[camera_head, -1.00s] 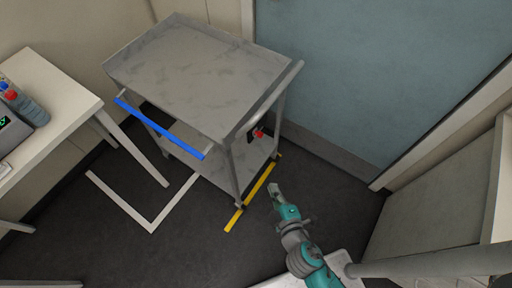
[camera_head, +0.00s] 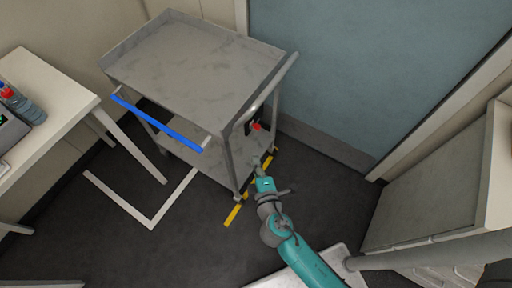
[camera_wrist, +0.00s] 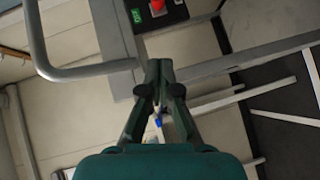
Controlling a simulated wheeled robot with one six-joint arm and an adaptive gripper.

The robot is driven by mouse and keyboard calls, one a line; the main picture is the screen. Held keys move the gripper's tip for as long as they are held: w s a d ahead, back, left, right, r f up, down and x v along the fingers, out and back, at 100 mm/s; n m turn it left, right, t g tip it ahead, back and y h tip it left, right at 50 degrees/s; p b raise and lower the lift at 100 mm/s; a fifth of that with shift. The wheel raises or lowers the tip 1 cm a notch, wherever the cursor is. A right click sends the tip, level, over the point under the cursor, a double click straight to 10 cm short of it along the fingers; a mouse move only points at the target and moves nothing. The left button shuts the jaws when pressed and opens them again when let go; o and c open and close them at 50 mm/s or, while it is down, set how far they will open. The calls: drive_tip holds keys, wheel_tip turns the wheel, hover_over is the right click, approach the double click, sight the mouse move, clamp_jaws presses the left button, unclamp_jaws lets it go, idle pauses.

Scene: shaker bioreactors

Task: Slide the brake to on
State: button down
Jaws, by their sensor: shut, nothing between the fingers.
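The brake is a red knob (camera_head: 257,126) on a dark panel (camera_head: 249,122) at the right end of the grey cart (camera_head: 200,60). In the wrist view the red knob (camera_wrist: 157,5) is at the top edge, partly cut off, with a small green label (camera_wrist: 137,16) to its left on the black panel. My gripper (camera_head: 258,167) is below the knob in the head view, apart from it. In the wrist view its fingers (camera_wrist: 159,66) are together and empty, pointing toward the panel.
A grey push handle (camera_wrist: 75,72) curves past the left of my fingers. The cart has a blue bar (camera_head: 155,124) on its front. Yellow tape (camera_head: 235,212) and white tape (camera_head: 118,198) mark the dark floor. A white table (camera_head: 55,90) stands left.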

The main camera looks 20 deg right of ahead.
approach(257, 127)
drive_tip(key=w+a, duration=0.4)
drive_tip(key=shift+w+d+f, duration=0.5)
drive_tip(key=shift+w+d, duration=0.2)
drive_tip(key=shift+d, duration=0.2)
drive_tip(key=shift+w+d+f, duration=0.5)
drive_tip(key=shift+w+d, duration=0.15)
drive_tip(key=shift+d, duration=0.3)
drive_tip(key=shift+d, duration=0.1)
